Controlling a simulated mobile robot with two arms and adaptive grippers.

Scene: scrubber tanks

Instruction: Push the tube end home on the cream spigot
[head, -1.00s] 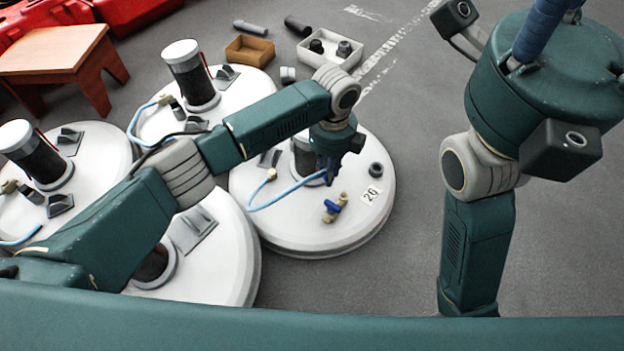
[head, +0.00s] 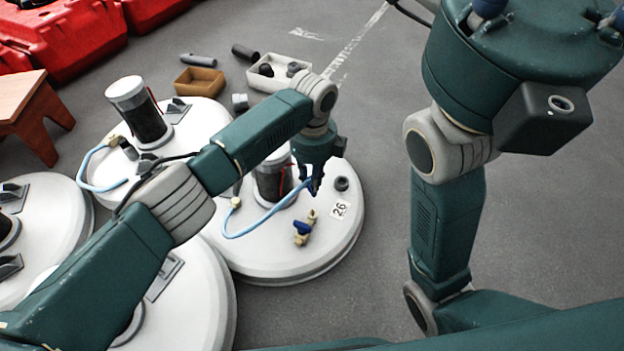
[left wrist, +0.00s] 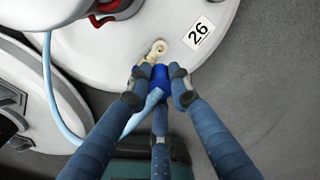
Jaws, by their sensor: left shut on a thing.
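The light blue tube (head: 253,232) leaves a cream fitting (head: 236,202) on the white tank lid (head: 280,262) and curves to my left gripper (head: 314,188). My left gripper is shut on the tube near its free end, above the lid. In the left wrist view the tube's end (left wrist: 153,97) shows between the fingers (left wrist: 161,88). A cream spigot fitting (left wrist: 158,48) with a blue handle (left wrist: 160,74) lies just beyond the fingertips; it also shows in the head view (head: 303,228). Tube end and spigot look apart.
A label reading 26 (head: 340,210) and a dark round cap (head: 341,184) are on the same lid. A dark cylinder (head: 272,182) rises from it beside my left arm. Other tanks stand left. Two small boxes (head: 200,81) (head: 272,86) are behind. Floor at right is clear.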

